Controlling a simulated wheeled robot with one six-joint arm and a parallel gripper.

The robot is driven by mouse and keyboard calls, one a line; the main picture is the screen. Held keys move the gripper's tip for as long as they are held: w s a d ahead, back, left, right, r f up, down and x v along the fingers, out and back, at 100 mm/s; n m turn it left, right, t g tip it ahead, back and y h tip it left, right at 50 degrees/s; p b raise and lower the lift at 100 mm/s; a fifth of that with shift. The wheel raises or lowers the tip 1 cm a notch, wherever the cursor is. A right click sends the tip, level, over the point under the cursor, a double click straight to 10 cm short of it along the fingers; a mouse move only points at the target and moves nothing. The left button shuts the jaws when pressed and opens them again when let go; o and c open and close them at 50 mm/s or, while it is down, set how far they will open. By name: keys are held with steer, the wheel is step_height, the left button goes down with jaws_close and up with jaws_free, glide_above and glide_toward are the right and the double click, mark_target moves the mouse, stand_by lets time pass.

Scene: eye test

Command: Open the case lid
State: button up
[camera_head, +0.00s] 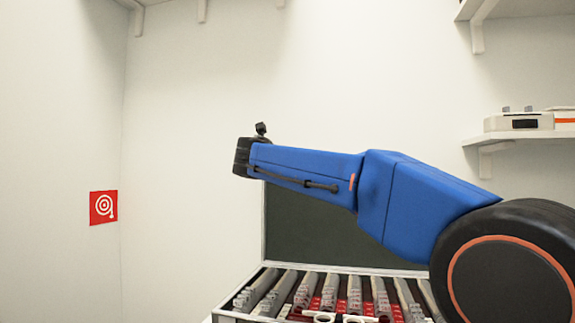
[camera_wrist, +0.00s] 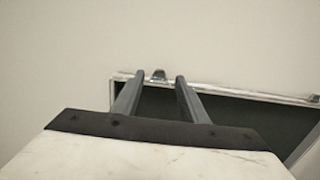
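The case (camera_head: 236,316) is at the bottom of the head view, with several grey-handled tools inside. Its lid (camera_head: 310,228) stands raised at the back, dark inside with a pale rim; my arm hides its upper right part. In the wrist view the lid (camera_wrist: 240,112) shows its dark inner face, silver edge and a small metal latch (camera_wrist: 159,75). My gripper (camera_wrist: 160,77) is open, its two fingers apart at the lid's edge. The latch appears between the fingertips; I cannot tell whether they touch the lid. The fingers do not show in the head view.
Another shelf (camera_head: 520,10) is above. A red sign (camera_head: 103,207) hangs on the left wall. The space left of my arm looks clear.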

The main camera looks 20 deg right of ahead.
steer(key=shift+x, duration=2.5)
steer(key=shift+c, duration=0.4)
jaws_close()
